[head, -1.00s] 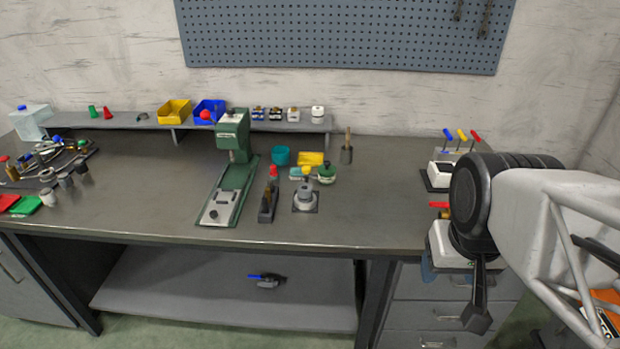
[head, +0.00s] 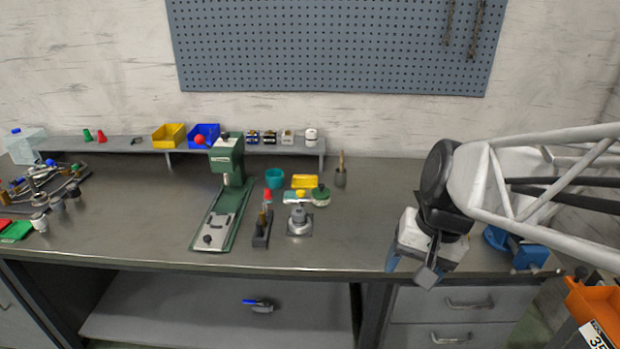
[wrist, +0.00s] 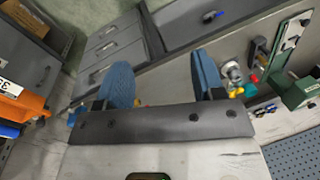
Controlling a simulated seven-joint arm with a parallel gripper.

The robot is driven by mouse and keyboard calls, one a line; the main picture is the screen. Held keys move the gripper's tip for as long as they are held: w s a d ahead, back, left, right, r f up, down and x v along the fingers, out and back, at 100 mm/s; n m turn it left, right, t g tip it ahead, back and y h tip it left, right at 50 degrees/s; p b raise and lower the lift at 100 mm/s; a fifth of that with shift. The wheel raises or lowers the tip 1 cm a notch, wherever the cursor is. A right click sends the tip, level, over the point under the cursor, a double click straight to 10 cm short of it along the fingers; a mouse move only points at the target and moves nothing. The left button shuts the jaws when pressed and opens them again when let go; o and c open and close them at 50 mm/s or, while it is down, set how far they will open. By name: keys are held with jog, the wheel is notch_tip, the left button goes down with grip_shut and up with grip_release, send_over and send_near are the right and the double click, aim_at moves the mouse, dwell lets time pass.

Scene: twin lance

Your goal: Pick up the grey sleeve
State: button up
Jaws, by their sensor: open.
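My gripper (head: 404,258) hangs over the right front edge of the bench in the head view. In the wrist view its two blue fingers (wrist: 163,84) are spread apart with nothing between them. I cannot tell for sure which piece is the grey sleeve. A small grey cylinder (head: 56,203) stands among similar light and dark ones at the bench's left end, far from my gripper. A grey flanged piece (head: 299,220) stands on a square plate at mid-bench, left of my gripper.
A green press (head: 228,190) stands mid-bench, with a dark block (head: 262,230) beside it. A teal cup (head: 275,178) and a yellow block (head: 304,181) lie behind. A blue device (head: 515,248) sits at the right end. Bare bench lies left of the press.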

jog(key=w+a+f+m+g+y, duration=0.1)
jog(key=w+a+m+y, duration=0.15)
jog(key=w, duration=0.25)
jog(key=w+a+f+m+g+y, duration=0.1)
jog(key=w+a+f+g+y, duration=0.15)
jog(key=w, duration=0.35)
jog(key=m+t+y, duration=0.3)
jog(key=m+y, duration=0.8)
jog(key=m, duration=0.1)
send_near(303, 213)
jog(key=shift+w+a+f, duration=0.1)
jog(key=shift+w+a, duration=0.2)
jog(key=shift+a, duration=0.25)
jog(key=shift+w+a+f, duration=0.15)
jog(key=shift+w+a, duration=0.15)
jog(key=shift+a, duration=0.25)
jog(key=shift+a, duration=0.1)
jog(key=shift+a, duration=1.2)
jog(key=shift+a, duration=0.1)
jog(key=shift+a+f, duration=0.15)
jog(key=shift+a, duration=2.35)
